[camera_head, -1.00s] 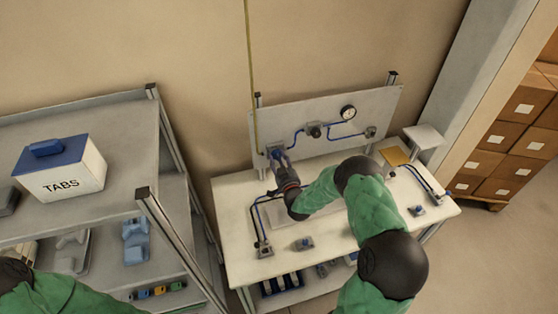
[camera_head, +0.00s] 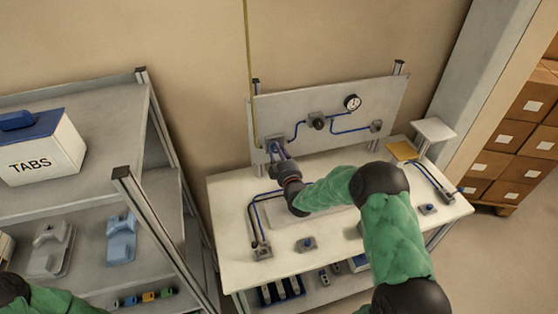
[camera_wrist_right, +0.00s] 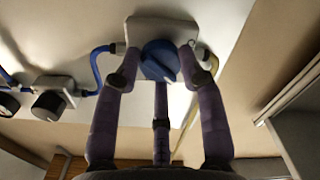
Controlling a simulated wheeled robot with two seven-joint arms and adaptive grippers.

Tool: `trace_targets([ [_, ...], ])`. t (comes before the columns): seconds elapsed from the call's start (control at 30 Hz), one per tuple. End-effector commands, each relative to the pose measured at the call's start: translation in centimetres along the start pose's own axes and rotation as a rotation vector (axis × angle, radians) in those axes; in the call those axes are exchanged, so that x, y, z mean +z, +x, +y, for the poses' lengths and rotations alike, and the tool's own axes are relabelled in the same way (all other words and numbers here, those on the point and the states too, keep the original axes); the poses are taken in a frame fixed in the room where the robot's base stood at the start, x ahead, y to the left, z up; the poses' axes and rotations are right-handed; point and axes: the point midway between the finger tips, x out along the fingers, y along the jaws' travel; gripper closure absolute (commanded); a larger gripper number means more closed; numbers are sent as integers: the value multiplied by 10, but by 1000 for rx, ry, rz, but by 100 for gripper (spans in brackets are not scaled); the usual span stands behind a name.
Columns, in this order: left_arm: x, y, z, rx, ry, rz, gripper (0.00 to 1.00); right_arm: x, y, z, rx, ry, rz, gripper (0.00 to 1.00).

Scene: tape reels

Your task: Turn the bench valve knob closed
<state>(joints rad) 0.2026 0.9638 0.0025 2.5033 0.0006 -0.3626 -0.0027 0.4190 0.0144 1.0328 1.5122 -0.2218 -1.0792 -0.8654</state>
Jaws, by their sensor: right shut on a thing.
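The blue valve knob (camera_wrist_right: 158,62) sits on a pale square mount (camera_wrist_right: 150,27) at the left end of the bench's upright panel (camera_head: 345,110). My right gripper (camera_head: 277,153) reaches up to it from the front, and its purple fingers are shut on the knob, one on each side in the wrist view, with a third finger below. In the head view the fingers mostly hide the knob. Of my left arm only the green sleeve (camera_head: 50,300) shows at the bottom left; its gripper is out of view.
The panel also carries a dark knob (camera_head: 318,122), a round gauge (camera_head: 352,102) and blue tubing. The white bench top (camera_head: 232,205) holds small fittings. A grey shelf unit (camera_head: 110,100) with a TABS box (camera_head: 40,150) stands close on the left. Cartons (camera_head: 520,130) are at right.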

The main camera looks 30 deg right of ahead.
Motion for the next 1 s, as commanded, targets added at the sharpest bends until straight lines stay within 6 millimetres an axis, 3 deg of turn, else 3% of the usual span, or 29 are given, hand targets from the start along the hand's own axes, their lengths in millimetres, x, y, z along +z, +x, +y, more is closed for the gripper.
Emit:
trace_targets([
  [0.1, -1, 18, -6, 0, 0, 0, 60, -2, 2, 1, 9, -114, 12, 92],
  [0.5, -2, 54, -19, 0, 0, 0, 60, -3, 2, 1, 10, -475, 11, 92],
  [1.0, -3, 74, -26, 0, 0, 0, 60, -5, 2, 1, 10, -722, 10, 92],
])
